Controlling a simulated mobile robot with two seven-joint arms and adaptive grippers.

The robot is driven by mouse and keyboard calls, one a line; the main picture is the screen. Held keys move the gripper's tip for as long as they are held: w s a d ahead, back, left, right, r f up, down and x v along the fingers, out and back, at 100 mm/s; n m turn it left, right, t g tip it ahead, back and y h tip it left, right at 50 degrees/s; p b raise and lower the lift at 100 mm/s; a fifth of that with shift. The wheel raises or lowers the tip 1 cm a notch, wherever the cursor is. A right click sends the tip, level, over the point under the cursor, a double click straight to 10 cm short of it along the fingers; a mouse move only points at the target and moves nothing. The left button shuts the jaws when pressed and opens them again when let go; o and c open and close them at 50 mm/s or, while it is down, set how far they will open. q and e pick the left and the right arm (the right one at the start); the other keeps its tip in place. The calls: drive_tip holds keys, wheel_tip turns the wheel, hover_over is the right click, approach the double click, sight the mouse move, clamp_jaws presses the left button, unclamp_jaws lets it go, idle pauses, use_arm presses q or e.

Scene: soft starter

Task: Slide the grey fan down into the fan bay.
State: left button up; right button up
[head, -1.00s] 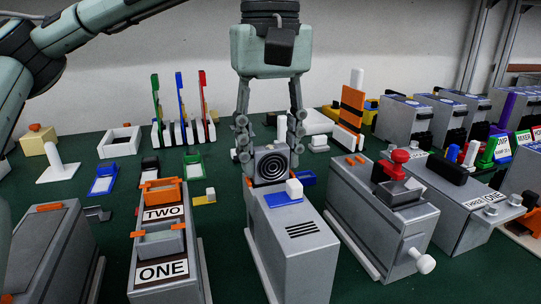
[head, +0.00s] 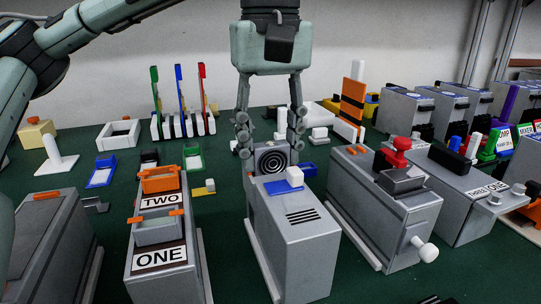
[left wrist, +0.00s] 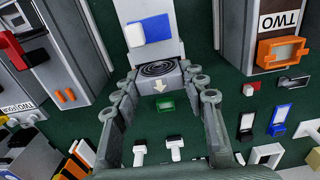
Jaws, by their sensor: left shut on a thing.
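The grey fan (head: 271,160) shows dark concentric rings on its face and stands upright at the far end of a grey cabinet (head: 300,240). My left gripper (head: 271,150) comes down from above and is shut on the fan, one finger on each side. In the left wrist view the fan (left wrist: 157,69) sits between the fingers (left wrist: 160,82), with a pale arrow (left wrist: 162,87) on its near side. The fan bay is at this end of the cabinet (left wrist: 152,52); its opening is hidden by the fan. The fan's lower part is hidden behind the cabinet top. My right gripper is out of view.
A blue block with a white knob (head: 290,180) sits on the cabinet just in front of the fan. A cabinet with orange-handled modules (head: 160,230) stands left, one with a red knob (head: 394,160) right. Several small fixtures stand behind on the green table.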

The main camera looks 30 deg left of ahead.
use_arm(q)
drive_tip(key=shift+f, duration=0.3)
drive_tip(key=o, duration=1.2)
drive_tip(key=shift+o, duration=0.4)
drive_tip(key=o, duration=0.5)
